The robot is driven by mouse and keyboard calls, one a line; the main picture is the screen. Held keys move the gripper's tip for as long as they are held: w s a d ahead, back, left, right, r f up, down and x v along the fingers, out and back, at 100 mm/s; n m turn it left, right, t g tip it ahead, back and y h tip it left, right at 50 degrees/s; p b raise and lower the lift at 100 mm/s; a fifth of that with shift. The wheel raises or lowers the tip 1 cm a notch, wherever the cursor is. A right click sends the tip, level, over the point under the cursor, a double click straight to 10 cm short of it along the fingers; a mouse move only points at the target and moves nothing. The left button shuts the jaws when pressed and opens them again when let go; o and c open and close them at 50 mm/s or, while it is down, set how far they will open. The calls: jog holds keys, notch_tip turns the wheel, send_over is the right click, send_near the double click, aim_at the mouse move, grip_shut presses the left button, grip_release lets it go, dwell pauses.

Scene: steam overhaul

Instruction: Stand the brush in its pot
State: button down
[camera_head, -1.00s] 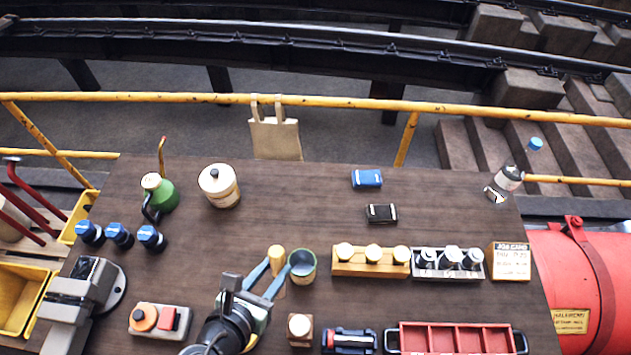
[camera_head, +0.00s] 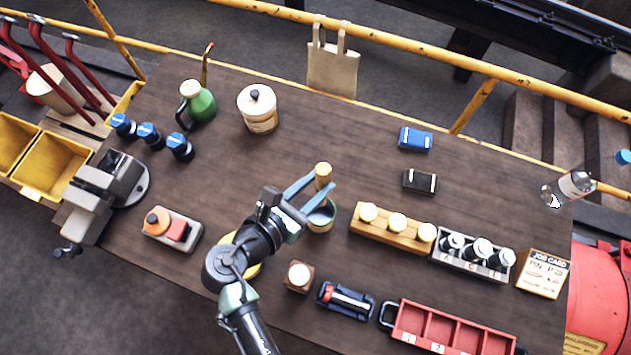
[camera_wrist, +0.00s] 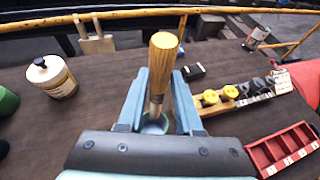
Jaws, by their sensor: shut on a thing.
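My gripper (camera_head: 312,190) is shut on the brush (camera_head: 323,171), which has a light wooden handle. In the wrist view the brush (camera_wrist: 162,70) stands about upright between the two blue-grey fingers, handle end up. The pot (camera_head: 321,218), a small open greenish-grey pot, stands on the bench just below the gripper. In the wrist view the pot (camera_wrist: 154,123) shows behind the brush's lower end, partly hidden by the fingers. The brush's lower end lines up with the pot's mouth; I cannot tell whether it is inside.
A wooden block with pale knobs (camera_head: 392,225) stands right of the pot. A small block with a white top (camera_head: 299,276) and a dark red-and-black item (camera_head: 345,300) are in front. A red compartment tray (camera_head: 455,330) lies front right. The bench behind the pot is mostly clear.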

notch_tip(320, 180, down, 11)
jog(key=b, duration=0.7)
jog(key=shift+r+b, duration=0.15)
jog(key=shift+b, duration=0.2)
jog(key=c, duration=0.5)
grip_release()
jog(key=b+v, duration=0.2)
jog(key=v, duration=1.1)
dwell(0.6)
